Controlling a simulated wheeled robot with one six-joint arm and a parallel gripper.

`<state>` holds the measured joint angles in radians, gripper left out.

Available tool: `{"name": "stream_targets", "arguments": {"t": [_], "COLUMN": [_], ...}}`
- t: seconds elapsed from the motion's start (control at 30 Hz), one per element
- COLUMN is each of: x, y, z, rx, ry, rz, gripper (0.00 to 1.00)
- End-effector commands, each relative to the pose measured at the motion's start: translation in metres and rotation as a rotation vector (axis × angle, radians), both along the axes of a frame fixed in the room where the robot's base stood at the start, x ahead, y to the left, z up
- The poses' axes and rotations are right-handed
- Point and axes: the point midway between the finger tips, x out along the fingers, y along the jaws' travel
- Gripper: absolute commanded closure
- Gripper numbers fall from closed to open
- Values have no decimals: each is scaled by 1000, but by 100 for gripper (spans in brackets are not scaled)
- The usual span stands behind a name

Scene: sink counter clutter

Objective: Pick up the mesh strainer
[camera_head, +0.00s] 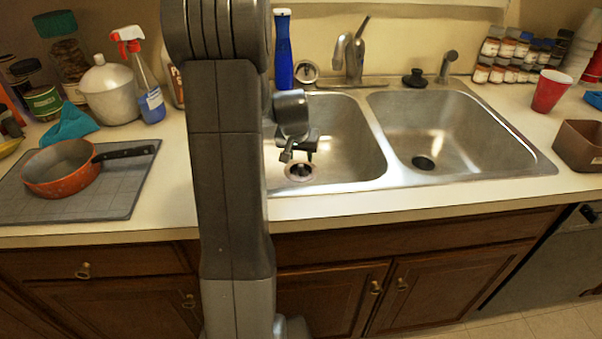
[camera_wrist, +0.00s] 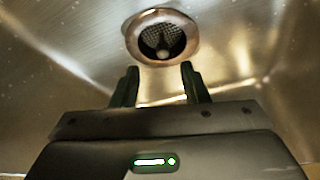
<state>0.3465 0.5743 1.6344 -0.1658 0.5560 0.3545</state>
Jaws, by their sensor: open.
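The mesh strainer (camera_wrist: 147,37) is a round metal basket with a wide rim and a pale knob in the middle. It sits in the drain of the left sink basin. In the head view the strainer (camera_head: 299,174) shows just below my gripper, with part of it hidden. My gripper (camera_wrist: 160,70) is open, with nothing between its two dark fingers. In the wrist view the fingertips lie just short of the strainer's near rim, apart from it. In the head view my gripper (camera_head: 297,150) is inside the left basin, partly hidden by my arm.
The basin walls (camera_head: 352,150) surround my gripper. The faucet (camera_head: 354,55) rises behind, and a blue bottle (camera_head: 283,50) stands at the back left. The right basin (camera_head: 430,125) is empty. An orange pan (camera_head: 62,182) lies on a grey mat at left.

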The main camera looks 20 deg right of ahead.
Motion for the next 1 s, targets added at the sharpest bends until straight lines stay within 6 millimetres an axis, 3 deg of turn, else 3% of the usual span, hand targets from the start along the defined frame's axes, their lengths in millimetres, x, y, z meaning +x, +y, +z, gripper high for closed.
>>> {"name": "stream_targets", "arguments": {"t": [0.17,0.53,0.83,1.0], "x": [3,20,21,21], "y": [-2,-8,-9,-9], "z": [-9,-49,-52,-52], "rx": [1,0,0,0], "ry": [1,1,-1,0], "rz": [0,1,1,1], "gripper": [59,59,59,91]}}
